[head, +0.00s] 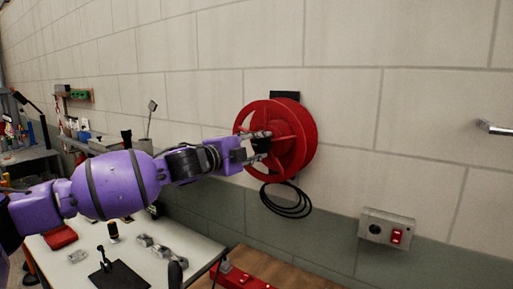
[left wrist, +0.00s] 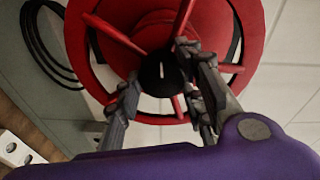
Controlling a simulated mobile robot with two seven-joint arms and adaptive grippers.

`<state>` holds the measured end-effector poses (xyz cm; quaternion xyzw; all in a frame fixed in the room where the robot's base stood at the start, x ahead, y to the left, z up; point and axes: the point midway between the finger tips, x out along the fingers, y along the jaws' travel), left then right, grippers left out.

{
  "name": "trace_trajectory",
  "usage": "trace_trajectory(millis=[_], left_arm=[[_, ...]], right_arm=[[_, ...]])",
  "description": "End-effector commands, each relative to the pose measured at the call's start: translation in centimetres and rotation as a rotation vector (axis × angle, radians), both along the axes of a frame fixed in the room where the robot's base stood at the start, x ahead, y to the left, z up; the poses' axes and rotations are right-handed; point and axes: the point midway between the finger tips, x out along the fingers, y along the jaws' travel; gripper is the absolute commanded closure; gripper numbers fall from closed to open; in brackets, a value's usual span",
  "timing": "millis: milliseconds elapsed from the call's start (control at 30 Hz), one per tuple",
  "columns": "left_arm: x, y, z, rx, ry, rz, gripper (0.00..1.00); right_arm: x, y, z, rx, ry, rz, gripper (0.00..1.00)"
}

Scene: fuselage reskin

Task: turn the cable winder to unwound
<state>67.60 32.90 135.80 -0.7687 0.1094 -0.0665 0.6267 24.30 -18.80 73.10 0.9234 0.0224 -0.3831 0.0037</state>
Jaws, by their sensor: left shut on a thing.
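The cable winder (head: 308,134) is a red spoked reel on a black bracket on the block wall, with a loop of black cable (head: 286,206) hanging below it. My left gripper (head: 260,144) reaches in from the left and is shut on the winder at the front of its hub. In the left wrist view the red winder (left wrist: 255,25) fills the top, and the fingers of my left gripper (left wrist: 160,82) stand on either side of the dark hub centre among the red spokes. The exact contact is partly hidden by the fingers. My right gripper is not in view.
A socket box with a red switch (head: 387,230) is on the wall at lower right. A metal wall handle (head: 495,128) is at far right. A white table (head: 190,265) with tools and metal parts stands below my left arm. The wall around the winder is clear.

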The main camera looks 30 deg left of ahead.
Motion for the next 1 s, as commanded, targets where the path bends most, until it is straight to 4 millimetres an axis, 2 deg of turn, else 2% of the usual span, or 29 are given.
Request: trace_trajectory(millis=[33, 500, 533, 633, 1000], left_arm=[[-0.05, -0.29, -0.46, 0.007, 0.005, -0.007, 0.9], [-0.03, -0.28, -0.79, 0.02, 0.008, -0.006, 0.9], [-0.03, -0.28, -0.81, 0.02, 0.01, -0.006, 0.63], [-0.02, -0.28, -0.82, 0.02, 0.01, -0.006, 0.5], [-0.25, 0.03, -0.41, 0.02, 0.003, -0.001, 0.49]], right_arm=[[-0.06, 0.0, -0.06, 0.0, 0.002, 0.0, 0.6], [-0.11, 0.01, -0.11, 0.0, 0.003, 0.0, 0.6], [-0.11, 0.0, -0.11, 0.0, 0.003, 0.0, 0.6], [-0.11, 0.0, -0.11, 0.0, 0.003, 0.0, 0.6], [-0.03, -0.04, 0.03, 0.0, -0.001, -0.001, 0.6]])
